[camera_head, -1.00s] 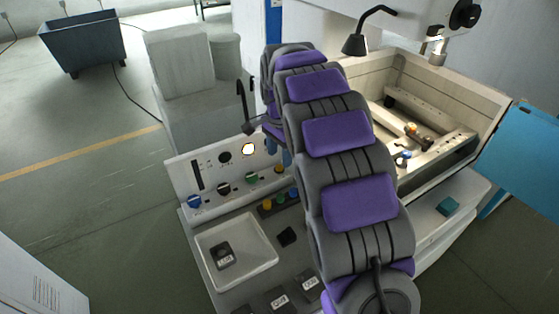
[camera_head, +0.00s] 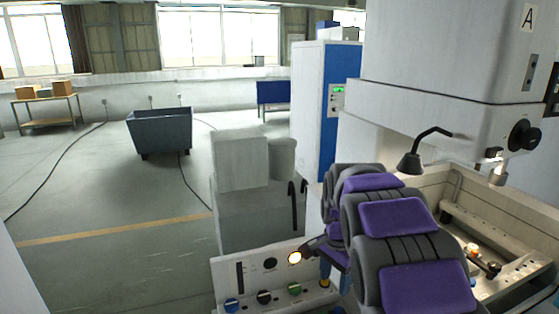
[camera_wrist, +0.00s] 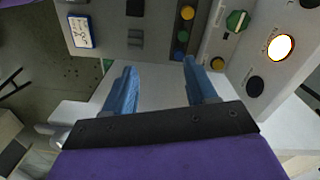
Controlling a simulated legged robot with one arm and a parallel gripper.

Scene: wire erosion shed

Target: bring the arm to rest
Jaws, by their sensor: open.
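My arm, in grey and purple, rises from the bottom right of the head view and reaches away to its far end beside the machine's control panel (camera_head: 225,269). My gripper (camera_head: 335,279) shows there only in part, with blue fingers pointing down, partly covered by the arm. In the wrist view the two blue fingers of my gripper (camera_wrist: 158,66) stand well apart, with nothing between them. Beyond the fingertips is a grey console (camera_wrist: 158,38).
The panel carries a lit white button (camera_head: 295,257) and several knobs. A machine basin (camera_head: 545,225) and a black lamp (camera_head: 409,162) stand right of my arm. A blue-white cabinet (camera_head: 308,105) is behind. Open floor (camera_head: 90,190) lies left, with a dark bin (camera_head: 160,133).

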